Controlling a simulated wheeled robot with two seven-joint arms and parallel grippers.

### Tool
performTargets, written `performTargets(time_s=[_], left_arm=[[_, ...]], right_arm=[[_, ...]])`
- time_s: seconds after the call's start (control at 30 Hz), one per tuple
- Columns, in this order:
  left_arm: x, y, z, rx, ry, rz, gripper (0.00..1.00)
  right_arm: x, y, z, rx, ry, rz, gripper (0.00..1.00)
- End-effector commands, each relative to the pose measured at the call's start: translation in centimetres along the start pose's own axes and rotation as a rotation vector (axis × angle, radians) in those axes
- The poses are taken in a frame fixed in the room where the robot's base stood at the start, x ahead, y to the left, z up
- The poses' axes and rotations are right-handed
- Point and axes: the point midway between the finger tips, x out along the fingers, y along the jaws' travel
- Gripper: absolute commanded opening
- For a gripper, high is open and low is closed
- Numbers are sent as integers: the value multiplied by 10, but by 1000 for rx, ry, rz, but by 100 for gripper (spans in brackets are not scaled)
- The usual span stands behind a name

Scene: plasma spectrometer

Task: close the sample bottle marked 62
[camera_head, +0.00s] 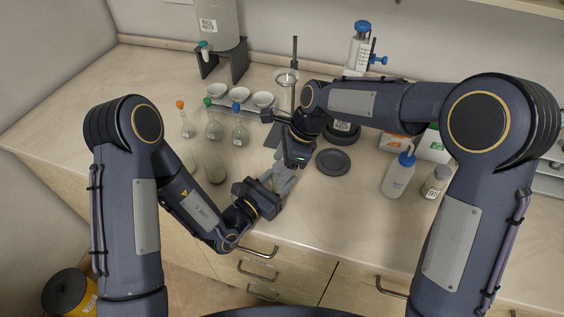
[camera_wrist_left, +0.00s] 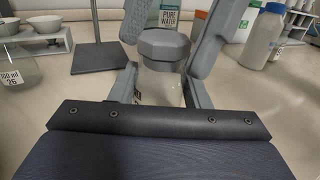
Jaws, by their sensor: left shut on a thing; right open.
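The sample bottle (camera_wrist_left: 160,88) stands in the left wrist view with a grey faceted cap (camera_wrist_left: 165,46) on its top. Only an edge of its label shows and I cannot read the number. My left gripper (camera_wrist_left: 160,92) is shut on the bottle's body, one finger on each side; in the head view it (camera_head: 276,184) reaches in from the left near the counter's front. My right gripper (camera_head: 287,178) points down over the same spot. Its open fingers show on both sides of the cap in the left wrist view. In the head view the grippers hide most of the bottle.
A dark round disc (camera_head: 333,161) lies just right of the grippers. A wash bottle (camera_head: 398,175) and a bottle marked 95 (camera_head: 436,182) stand further right. Stoppered flasks (camera_head: 213,129), white bowls (camera_head: 239,94) and a stand (camera_head: 294,75) are behind.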

Motion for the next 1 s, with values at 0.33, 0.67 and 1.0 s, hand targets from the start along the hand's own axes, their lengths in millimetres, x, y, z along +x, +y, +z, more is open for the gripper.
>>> performTargets(time_s=[0.33, 0.67, 1.0], left_arm=[[0, 0, 0, 0, 0, 0, 2], [0, 0, 0, 0, 0, 0, 2], [0, 0, 0, 0, 0, 0, 2]], right_arm=[[-27, -1, 1, -1, -2, -7, 63], [-95, -1, 0, -1, -1, -5, 63], [-120, 0, 0, 0, 0, 0, 63]])
